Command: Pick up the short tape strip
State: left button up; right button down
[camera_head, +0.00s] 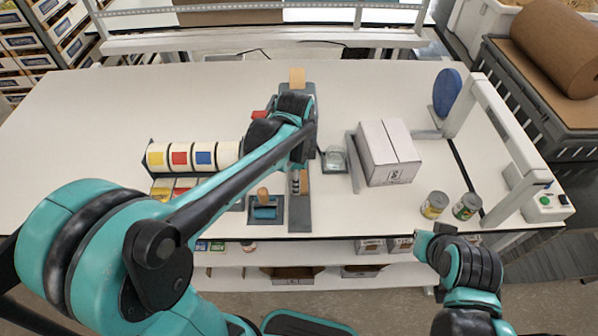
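A tan tape strip (304,184) shows at the near part of a grey holder (299,221), and another tan piece (297,76) stands at its far end. I cannot tell which is the short strip. My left arm reaches over the holder, and its gripper (296,184) points down beside the near tan piece. The wrist covers the middle of the holder. Whether the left fingers are open or touch the strip is too small to tell. My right gripper (424,246) is low at the table's front edge, away from the strips; its fingers are unclear.
Left of the holder is a rack of tape rolls (181,157) with coloured labels. A blue roller (264,209) is close on the left, a small glass dish (335,160) on the right. A white box (388,153), two cans (434,204) and a sealing frame (506,140) stand farther right.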

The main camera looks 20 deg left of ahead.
pick_arm(q)
notch_tip(320, 180, down, 4)
jog(key=shift+w+r+b, duration=0.1)
jog(key=shift+r+b, duration=0.1)
jog(key=shift+b, duration=0.3)
jog(key=shift+c, duration=0.3)
grip_shut()
